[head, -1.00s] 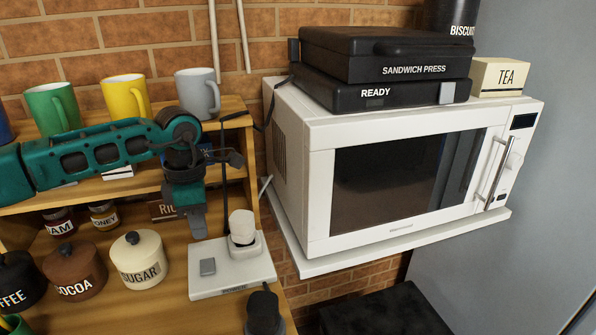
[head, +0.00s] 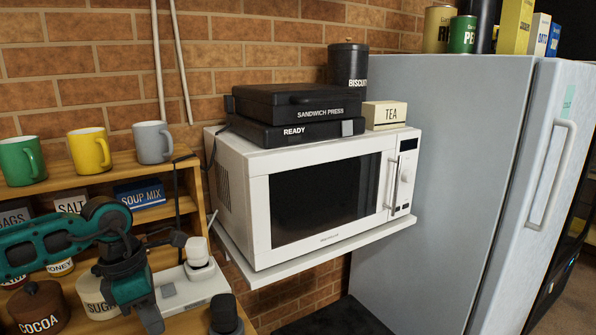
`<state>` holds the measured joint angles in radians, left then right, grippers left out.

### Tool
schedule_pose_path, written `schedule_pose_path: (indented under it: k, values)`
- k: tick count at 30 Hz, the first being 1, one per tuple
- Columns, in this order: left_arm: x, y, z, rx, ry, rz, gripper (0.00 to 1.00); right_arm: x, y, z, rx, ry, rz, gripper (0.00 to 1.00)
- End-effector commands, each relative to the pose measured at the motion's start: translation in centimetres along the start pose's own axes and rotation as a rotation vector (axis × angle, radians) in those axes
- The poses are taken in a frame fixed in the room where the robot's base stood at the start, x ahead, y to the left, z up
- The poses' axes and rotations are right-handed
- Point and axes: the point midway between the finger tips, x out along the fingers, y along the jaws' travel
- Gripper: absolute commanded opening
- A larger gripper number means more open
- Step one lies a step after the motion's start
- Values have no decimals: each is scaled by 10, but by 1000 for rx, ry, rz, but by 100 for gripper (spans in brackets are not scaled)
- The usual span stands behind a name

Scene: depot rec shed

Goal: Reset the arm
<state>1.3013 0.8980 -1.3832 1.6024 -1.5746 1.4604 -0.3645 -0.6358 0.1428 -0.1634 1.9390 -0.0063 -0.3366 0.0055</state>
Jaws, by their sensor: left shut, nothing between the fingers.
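My left arm comes in from the left as teal and black links over the wooden shelf unit. My left gripper (head: 150,318) points down at the lower left, with its fingers shut and nothing between them. It hangs in front of the cream sugar jar (head: 94,298), partly hiding it, and to the left of the white socket strip (head: 186,288). I cannot tell whether it touches the wooden surface. My right gripper is not in view.
Green (head: 22,160), yellow (head: 90,150) and grey (head: 152,142) mugs stand on the upper shelf. A cocoa jar (head: 38,308) is left of my gripper. A white microwave (head: 255,215) carries a sandwich press (head: 300,103). A grey fridge (head: 450,170) stands right.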

Motion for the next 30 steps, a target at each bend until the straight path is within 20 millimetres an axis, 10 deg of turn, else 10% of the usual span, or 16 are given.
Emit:
schedule_pose_path:
  k: [7, 15, 23, 30]
  values:
    - [52, -95, 86, -52, -344, -345, 0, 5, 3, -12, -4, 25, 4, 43]
    - [41, -188, 171, -409, -798, -871, 0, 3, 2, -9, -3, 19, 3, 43]
    - [20, -178, 190, -1049, -1119, -1324, 0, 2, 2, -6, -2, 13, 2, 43]
    - [62, -127, 140, -1793, -1252, -1583, 0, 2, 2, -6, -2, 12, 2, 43]
